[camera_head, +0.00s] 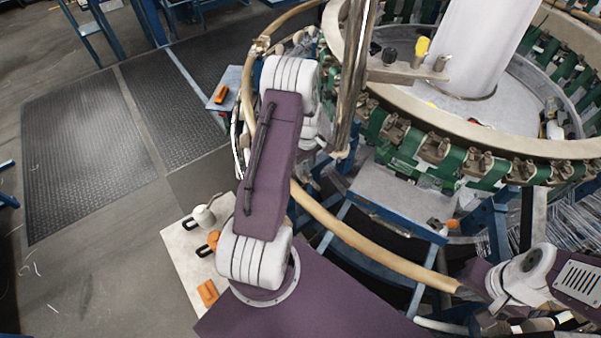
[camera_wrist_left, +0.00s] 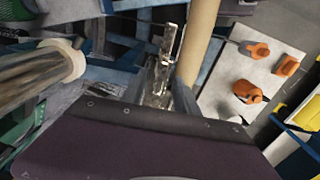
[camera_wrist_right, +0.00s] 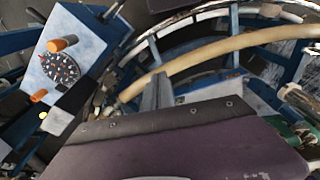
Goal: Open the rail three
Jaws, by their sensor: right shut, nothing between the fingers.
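The tan curved rail (camera_head: 350,235) runs around the loom's outer side in the head view. In the left wrist view, a tan rail (camera_wrist_left: 198,40) passes just right of my left gripper (camera_wrist_left: 166,92). A metal bracket (camera_wrist_left: 168,45) appears between or just beyond its fingers; whether they touch it is unclear. My left arm hides this gripper in the head view. In the right wrist view, my right gripper (camera_wrist_right: 157,90) is shut and empty, with its tips close to a tan rail (camera_wrist_right: 200,58) in the picture. I cannot tell which section is rail three.
The loom ring (camera_head: 470,135) with green parts fills the upper right. A pale table (camera_head: 185,250) with orange-handled items stands at lower left. A panel with a round dial (camera_wrist_right: 62,66) shows in the right wrist view. Open floor (camera_head: 80,270) lies at far left.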

